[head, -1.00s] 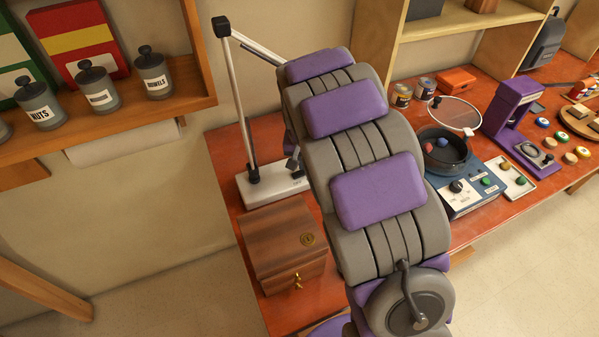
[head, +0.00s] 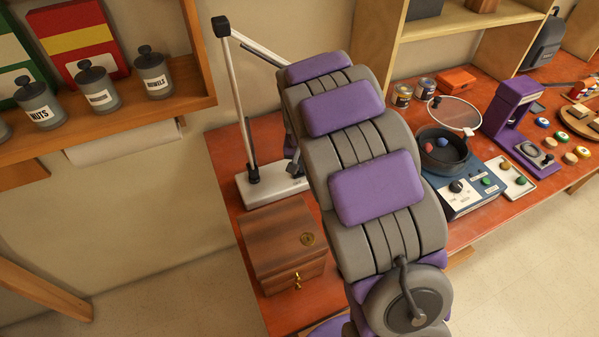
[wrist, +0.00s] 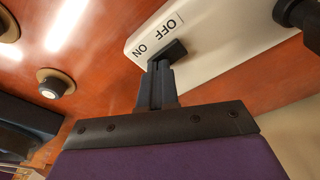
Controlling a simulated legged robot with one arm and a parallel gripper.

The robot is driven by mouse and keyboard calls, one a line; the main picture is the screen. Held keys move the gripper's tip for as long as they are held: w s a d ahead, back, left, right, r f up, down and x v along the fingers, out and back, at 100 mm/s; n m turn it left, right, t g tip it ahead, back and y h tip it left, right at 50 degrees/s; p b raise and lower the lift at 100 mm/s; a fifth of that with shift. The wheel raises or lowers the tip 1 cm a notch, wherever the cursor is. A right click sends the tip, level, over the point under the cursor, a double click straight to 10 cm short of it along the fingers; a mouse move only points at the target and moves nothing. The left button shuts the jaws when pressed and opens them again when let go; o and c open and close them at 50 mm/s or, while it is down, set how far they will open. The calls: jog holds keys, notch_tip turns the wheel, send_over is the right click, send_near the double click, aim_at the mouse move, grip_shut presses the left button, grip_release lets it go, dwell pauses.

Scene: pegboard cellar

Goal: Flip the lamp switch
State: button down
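The lamp has a white base (head: 268,190) on the red-brown bench, with a pale upright arm (head: 238,100) jointed at the top. In the wrist view, the lamp base (wrist: 215,60) fills the upper right, marked OFF and ON. A small black switch (wrist: 172,52) sits beside these labels. My gripper (wrist: 160,68) has its fingers together, with the tips right at the switch and partly covering it. They look to be touching it; I cannot tell for sure, nor which way the switch is set. In the head view, my arm hides the gripper and switch.
A wooden box (head: 280,245) with a brass catch stands just in front of the lamp. My arm reaches over the bench. To the right are a blue device (head: 465,195), a purple stand (head: 510,110) and paint cans. A shelf with jars (head: 100,95) is at the left.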

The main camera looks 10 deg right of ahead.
jog(key=shift+r+p, duration=1.7)
jog(key=shift+r, duration=1.7)
